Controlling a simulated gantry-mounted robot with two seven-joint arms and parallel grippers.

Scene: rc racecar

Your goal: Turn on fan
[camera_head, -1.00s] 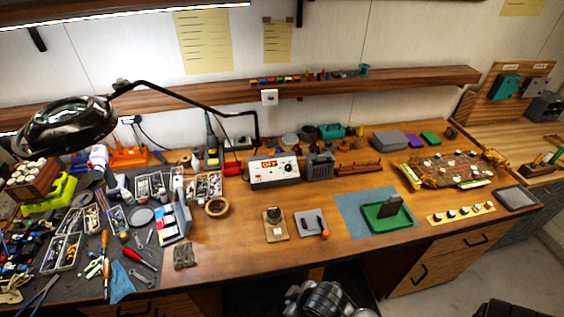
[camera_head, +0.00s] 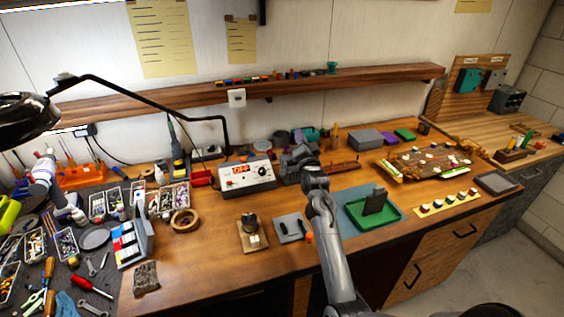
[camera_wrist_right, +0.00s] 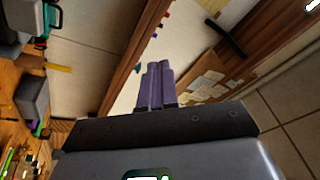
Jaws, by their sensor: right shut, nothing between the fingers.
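A dark grey boxy device (camera_head: 287,174), which looks like the fan, stands at the back of the bench. It is beside a white control box (camera_head: 246,178) with a red display and knobs. My right arm reaches up from the bottom of the head view. Its gripper (camera_head: 296,158) is in front of the grey device and hides much of it; I cannot tell whether they touch. In the right wrist view, the purple fingers (camera_wrist_right: 157,86) are together and empty. The fan cannot be made out there.
A green tray (camera_head: 375,224) lies on a blue mat right of my arm. A wooden block with a small part (camera_head: 251,235) and a grey plate (camera_head: 290,226) lie in front. A shelf (camera_head: 180,98) runs above. Tools crowd the left.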

